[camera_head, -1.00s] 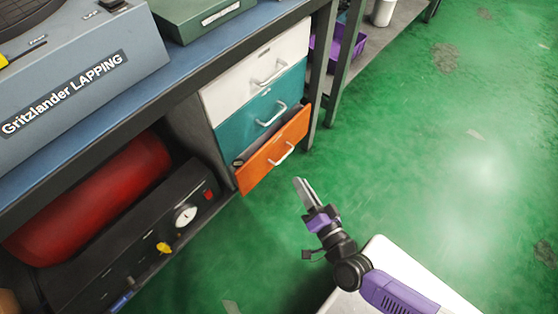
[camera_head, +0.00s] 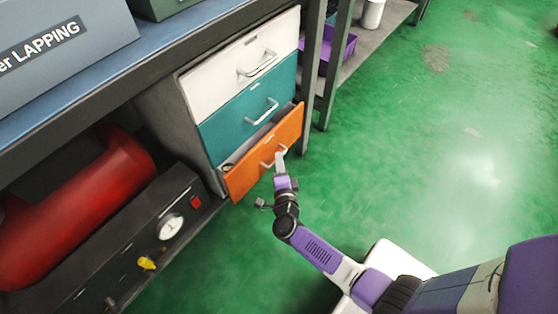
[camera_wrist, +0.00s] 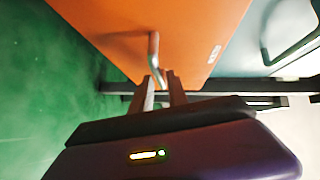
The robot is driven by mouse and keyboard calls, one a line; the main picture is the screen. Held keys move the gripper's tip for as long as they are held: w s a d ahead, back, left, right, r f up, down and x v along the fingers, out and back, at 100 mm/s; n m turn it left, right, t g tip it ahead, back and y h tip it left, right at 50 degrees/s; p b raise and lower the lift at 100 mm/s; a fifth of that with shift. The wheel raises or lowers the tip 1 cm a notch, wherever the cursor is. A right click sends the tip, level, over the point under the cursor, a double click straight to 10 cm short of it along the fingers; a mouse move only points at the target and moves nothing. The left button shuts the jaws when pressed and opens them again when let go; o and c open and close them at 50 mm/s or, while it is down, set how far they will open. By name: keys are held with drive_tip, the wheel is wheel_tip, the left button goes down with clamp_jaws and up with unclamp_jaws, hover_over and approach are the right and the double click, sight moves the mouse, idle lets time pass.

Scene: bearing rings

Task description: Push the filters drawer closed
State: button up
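The orange drawer (camera_head: 265,153) is the lowest of three and stands partly pulled out, with a gap showing behind its front's top edge. I cannot read its label. Its metal handle (camera_head: 268,162) is on the front face. My gripper (camera_head: 279,158) is at the right part of this handle. In the wrist view the orange front (camera_wrist: 190,30) fills the top, and the handle (camera_wrist: 154,60) reaches down to my fingertips (camera_wrist: 160,76). The fingers stand a little apart. I cannot tell whether they touch the handle.
A teal drawer (camera_head: 245,118) and a white drawer (camera_head: 225,82) above are shut. A bench leg (camera_head: 332,70) stands to the right. A red tank (camera_head: 75,190) and a black unit with a gauge (camera_head: 170,226) are at the left. Green floor (camera_head: 430,150) is clear at the right.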

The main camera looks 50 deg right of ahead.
drive_tip(key=shift+b+x, duration=0.3)
drive_tip(key=shift+x, duration=0.8)
clamp_jaws()
idle(0.7)
